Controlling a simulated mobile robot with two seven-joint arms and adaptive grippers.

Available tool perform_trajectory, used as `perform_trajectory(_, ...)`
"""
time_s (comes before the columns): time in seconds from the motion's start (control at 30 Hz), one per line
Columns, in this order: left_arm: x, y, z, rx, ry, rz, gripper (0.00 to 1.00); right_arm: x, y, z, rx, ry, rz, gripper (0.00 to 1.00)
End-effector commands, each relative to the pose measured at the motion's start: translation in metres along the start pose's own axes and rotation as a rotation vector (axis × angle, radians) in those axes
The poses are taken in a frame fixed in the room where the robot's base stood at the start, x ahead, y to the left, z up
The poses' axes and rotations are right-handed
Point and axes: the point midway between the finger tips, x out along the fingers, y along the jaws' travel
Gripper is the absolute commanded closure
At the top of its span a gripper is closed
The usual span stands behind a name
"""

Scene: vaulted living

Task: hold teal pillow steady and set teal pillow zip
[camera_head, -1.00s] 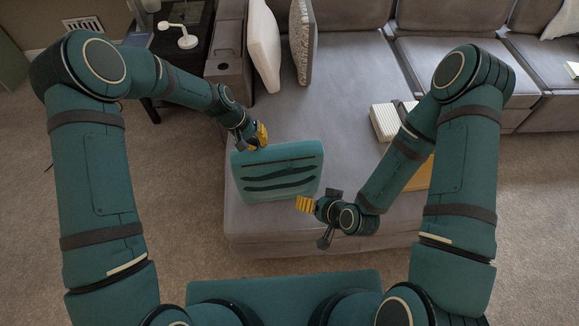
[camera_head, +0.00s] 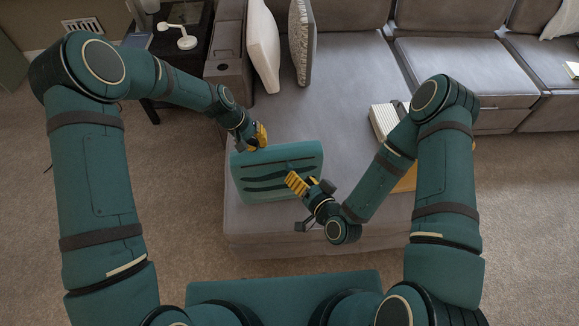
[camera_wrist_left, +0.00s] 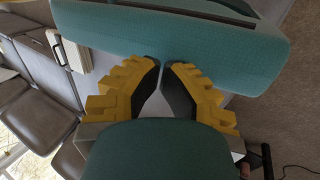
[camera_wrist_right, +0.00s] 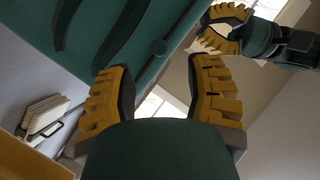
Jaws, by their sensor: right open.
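The teal pillow (camera_head: 262,190) lies on the sofa's near left seat, with dark wavy stripes across its face. A small teal knob, possibly the zip pull, stands on it near the right gripper and shows in the right wrist view (camera_wrist_right: 158,47). My left gripper (camera_head: 258,136) is at the pillow's back edge; in the left wrist view its fingertips (camera_wrist_left: 162,62) almost meet at the pillow's border. My right gripper (camera_head: 296,182) is open over the pillow's right part; in the right wrist view the knob is just beyond its separated fingertips (camera_wrist_right: 160,65). No contact with the knob is visible.
A white ribbed object (camera_head: 382,122) and an orange-yellow item (camera_head: 405,181) lie on the seat at right, partly behind my right arm. White (camera_head: 263,45) and patterned (camera_head: 302,40) cushions stand at the back. Seat behind the pillow is clear.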

Motion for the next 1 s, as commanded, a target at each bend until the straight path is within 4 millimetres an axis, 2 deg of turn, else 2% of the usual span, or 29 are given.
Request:
perform_trajectory(0.1,0.002,-0.001,0.002,-0.001,-0.005,-0.001,1.00,0.024,-0.001,0.001,-0.001,0.000,-0.002,0.48)
perform_trajectory(0.33,0.002,-0.001,0.002,-0.001,-0.005,-0.001,1.00,0.055,0.000,0.001,-0.001,-0.002,0.000,0.48)
perform_trajectory(0.5,0.002,-0.001,0.002,-0.001,-0.005,-0.001,1.00,0.064,0.000,0.001,0.001,-0.001,0.001,0.48)
perform_trajectory(0.8,0.002,-0.001,0.002,-0.001,-0.004,-0.001,1.00,0.065,0.000,0.001,0.001,-0.002,0.001,0.49)
perform_trajectory(0.93,0.002,-0.001,0.002,-0.001,-0.004,-0.001,1.00,0.065,0.000,0.001,0.001,-0.002,0.001,0.94)
perform_trajectory(0.97,0.002,-0.001,0.002,-0.001,-0.004,-0.001,1.00,0.065,0.000,0.001,0.001,-0.002,0.001,1.00)
perform_trajectory(1.0,0.002,-0.001,0.002,-0.001,-0.004,-0.001,1.00,0.065,0.000,0.001,0.001,-0.002,0.001,1.00)
